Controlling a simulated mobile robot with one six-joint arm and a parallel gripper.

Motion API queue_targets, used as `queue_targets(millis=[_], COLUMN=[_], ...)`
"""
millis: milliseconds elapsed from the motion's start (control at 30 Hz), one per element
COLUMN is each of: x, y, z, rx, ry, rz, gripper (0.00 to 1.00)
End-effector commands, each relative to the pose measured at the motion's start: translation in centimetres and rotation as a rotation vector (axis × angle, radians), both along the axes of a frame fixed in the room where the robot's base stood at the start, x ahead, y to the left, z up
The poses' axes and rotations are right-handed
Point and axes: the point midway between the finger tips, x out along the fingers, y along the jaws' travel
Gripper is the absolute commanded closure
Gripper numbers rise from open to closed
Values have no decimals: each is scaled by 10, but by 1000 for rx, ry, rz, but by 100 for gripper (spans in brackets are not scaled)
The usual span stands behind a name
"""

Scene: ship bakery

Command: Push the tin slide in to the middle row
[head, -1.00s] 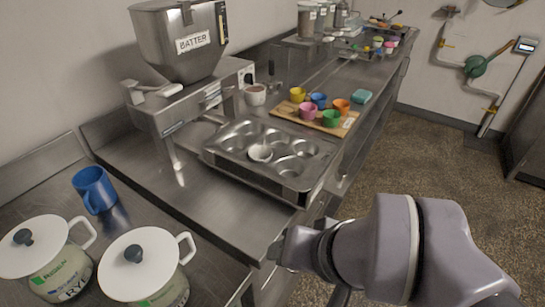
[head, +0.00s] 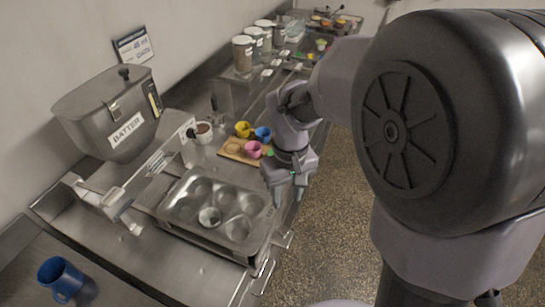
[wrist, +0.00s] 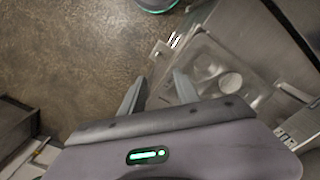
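The metal muffin tin (head: 205,238) sits on its slide on the steel counter, to the right of the batter hopper (head: 115,115). The tin also shows in the wrist view (wrist: 207,52), beyond the fingers. My gripper (head: 287,195) hangs to the right of the tin with its fingers pointing down, near the counter's front edge. In the wrist view the fingers (wrist: 158,92) are apart with nothing between them. I cannot tell whether a finger touches the tin.
A wooden board (head: 232,155) with coloured cups lies behind the tin, partly hidden by my gripper. A blue mug (head: 60,278) is at lower left. Counter rails (head: 265,272) stick out at front. The floor to the right is clear.

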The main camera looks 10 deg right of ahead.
Motion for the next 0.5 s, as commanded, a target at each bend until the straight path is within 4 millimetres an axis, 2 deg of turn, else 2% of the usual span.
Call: queue_targets(millis=[33, 100, 300, 500], x=[-1, -2, -1, -1], y=[0, 0, 0, 0], z=[-21, -44, -103, -137], rx=[-1, 0, 1, 1], ry=[4, 6, 3, 1], rz=[1, 0, -2, -3], gripper=[62, 62, 62, 62])
